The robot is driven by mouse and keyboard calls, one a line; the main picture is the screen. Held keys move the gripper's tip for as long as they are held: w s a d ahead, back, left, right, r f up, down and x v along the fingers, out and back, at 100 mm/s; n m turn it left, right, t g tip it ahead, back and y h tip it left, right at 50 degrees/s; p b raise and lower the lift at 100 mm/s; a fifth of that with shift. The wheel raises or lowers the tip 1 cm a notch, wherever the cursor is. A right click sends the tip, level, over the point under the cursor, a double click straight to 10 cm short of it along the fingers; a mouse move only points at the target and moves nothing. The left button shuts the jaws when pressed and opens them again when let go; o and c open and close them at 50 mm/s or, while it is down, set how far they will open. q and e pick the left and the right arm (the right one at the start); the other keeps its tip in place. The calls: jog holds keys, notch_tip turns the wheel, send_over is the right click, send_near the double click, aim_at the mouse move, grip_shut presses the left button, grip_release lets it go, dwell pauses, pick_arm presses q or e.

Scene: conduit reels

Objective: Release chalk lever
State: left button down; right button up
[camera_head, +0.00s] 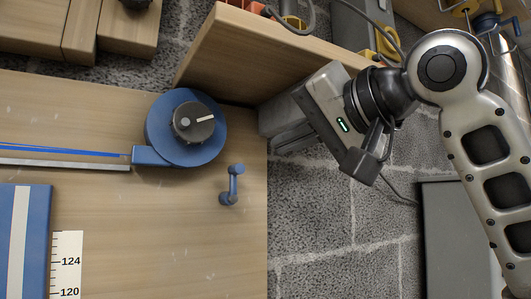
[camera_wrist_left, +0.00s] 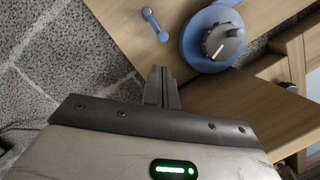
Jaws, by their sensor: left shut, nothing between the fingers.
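A round blue reel (camera_head: 157,128) with a dark grey knob (camera_head: 195,123) sits on the wooden board; the knob has a white pointer line. A small blue lever (camera_head: 233,185) stands on the board just below and right of the reel. I cannot tell for sure which of these is the chalk lever. In the left wrist view the lever (camera_wrist_left: 154,24) and the reel (camera_wrist_left: 200,52) lie beyond my fingers. My left gripper (camera_head: 268,132) is shut and empty, right of the reel and apart from both parts. My right gripper is not in view.
A blue line (camera_head: 60,150) and a grey bar (camera_head: 65,163) run left from the reel. A raised wooden panel (camera_head: 235,55) stands behind my gripper. A blue block (camera_head: 10,240) and a numbered scale (camera_head: 67,262) lie lower left. The board's lower middle is clear.

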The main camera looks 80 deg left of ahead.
pick_arm(q)
jog(key=v, duration=0.8)
jog(key=shift+d, duration=0.25)
jog(key=shift+w, duration=0.15)
